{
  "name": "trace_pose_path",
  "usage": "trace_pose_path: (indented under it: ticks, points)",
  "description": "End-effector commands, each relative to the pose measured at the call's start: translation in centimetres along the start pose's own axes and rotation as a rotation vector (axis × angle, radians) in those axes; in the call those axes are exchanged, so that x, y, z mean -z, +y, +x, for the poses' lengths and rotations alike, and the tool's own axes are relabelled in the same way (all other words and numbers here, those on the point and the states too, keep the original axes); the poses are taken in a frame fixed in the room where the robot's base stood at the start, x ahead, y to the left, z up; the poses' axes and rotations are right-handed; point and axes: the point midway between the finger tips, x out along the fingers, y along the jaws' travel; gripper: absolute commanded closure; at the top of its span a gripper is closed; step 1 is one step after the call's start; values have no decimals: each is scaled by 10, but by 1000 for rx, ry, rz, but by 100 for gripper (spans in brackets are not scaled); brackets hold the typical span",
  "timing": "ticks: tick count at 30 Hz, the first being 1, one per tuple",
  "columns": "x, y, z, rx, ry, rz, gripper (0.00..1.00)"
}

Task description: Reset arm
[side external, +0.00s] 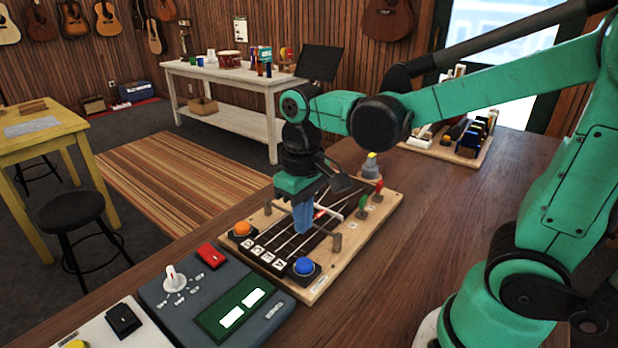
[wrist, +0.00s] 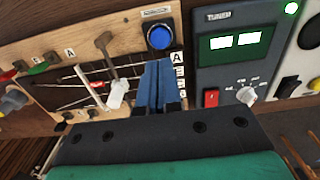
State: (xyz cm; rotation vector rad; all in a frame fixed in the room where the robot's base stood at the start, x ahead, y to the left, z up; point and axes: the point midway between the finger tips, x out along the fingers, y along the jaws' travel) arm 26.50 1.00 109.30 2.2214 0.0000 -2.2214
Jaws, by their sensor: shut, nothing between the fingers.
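My gripper (side external: 303,218) has blue fingers that are shut together and empty. It points down over the wooden string board (side external: 325,285), between an orange button (side external: 242,229) and a blue button (side external: 304,266). In the wrist view the shut fingers (wrist: 157,80) lie over the strings, just below the blue button (wrist: 159,37) in the picture. I cannot tell whether the fingertips touch the board. A white-tipped lever (wrist: 116,93) stands beside them. My arm reaches in from the right in the side view.
A grey tuner box (side external: 209,287) with a red switch (side external: 211,255) and white knob (side external: 174,277) sits beside the board. Red and green pegs (side external: 370,203) stand on the board. A wooden tray (side external: 470,157) of items lies farther back. The table's right part is clear.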

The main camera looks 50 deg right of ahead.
Motion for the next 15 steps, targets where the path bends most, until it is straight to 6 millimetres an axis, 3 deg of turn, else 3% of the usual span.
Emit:
trace_pose_path:
  ticks: [15]
  points:
    - [-2, 1, -2, 2, 50, 1, 100]
